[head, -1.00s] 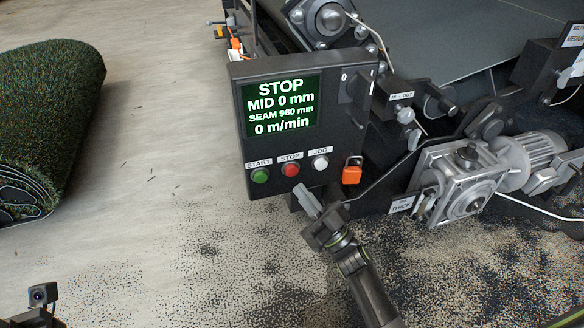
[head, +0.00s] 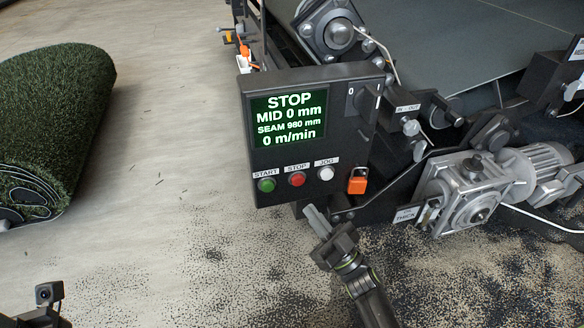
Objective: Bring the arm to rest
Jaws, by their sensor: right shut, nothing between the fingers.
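My right gripper (head: 316,218) is in the lower middle of the head view, its fingers shut and empty. Its tips point up and left, just below the lower edge of the control panel (head: 322,190) and apart from the buttons. The panel's screen (head: 289,117) reads STOP, MID 0 mm, SEAM 980 mm, 0 m/min. Under it are a green START button (head: 267,185), a red STOP button (head: 297,179) and a white JOG button (head: 326,174). An orange padlock (head: 357,185) hangs at the panel's right. My left gripper's fingers do not show.
A turf roll (head: 52,130) lies on the floor at the left. A grey motor and gearbox (head: 470,197) stand to the right of my right gripper, with rods and levers around them. Dark granules are scattered over the floor (head: 230,275) below the panel. The floor between roll and panel is mostly clear.

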